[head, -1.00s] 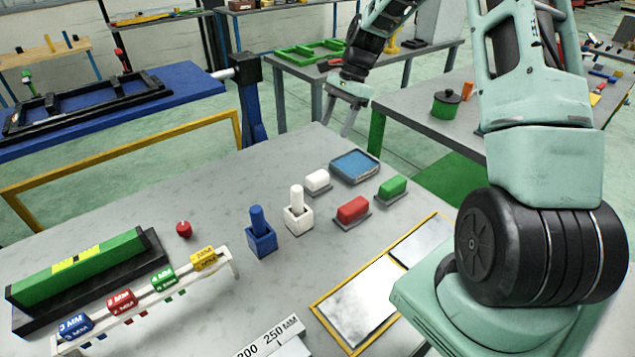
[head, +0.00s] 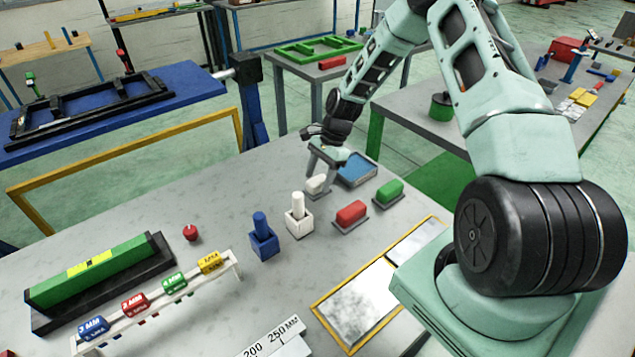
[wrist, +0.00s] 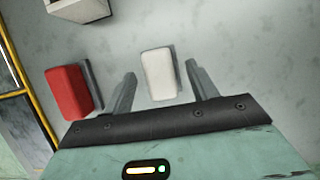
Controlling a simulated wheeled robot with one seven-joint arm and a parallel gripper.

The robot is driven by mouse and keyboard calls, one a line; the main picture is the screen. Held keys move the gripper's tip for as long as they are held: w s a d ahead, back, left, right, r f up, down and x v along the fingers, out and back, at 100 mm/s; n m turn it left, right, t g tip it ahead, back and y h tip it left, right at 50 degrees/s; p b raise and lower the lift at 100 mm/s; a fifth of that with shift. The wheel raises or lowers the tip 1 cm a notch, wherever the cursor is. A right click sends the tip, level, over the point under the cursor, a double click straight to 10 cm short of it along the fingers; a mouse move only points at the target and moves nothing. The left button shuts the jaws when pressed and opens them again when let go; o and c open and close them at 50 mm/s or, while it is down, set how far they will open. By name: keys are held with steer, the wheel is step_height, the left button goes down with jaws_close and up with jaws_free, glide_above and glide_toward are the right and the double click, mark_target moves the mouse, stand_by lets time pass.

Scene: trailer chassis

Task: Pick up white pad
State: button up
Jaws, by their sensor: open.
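The white pad (head: 316,184) is a small rounded block on the grey table, partly hidden by my gripper in the head view. My gripper (head: 326,180) is at the pad, pointing down. The wrist view shows my gripper (wrist: 160,80) open, a finger on each side of the pad and a gap on both sides. It holds nothing.
A red pad (head: 351,212) and a green pad (head: 389,190) lie close by. A white holder (head: 299,222) and a blue holder (head: 264,243) stand in front, to the left.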

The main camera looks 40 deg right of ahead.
mark_target(317, 180)
steer(key=shift+x, duration=0.85)
steer(key=shift+c, duration=0.4)
steer(key=c, duration=1.1)
steer(key=shift+o, duration=0.2)
steer(key=shift+r, duration=0.1)
step_height(317, 180, up, 10)
steer(key=b, duration=0.2)
steer(key=shift+b, duration=0.4)
steer(key=o, duration=0.5)
steer(key=c, duration=0.3)
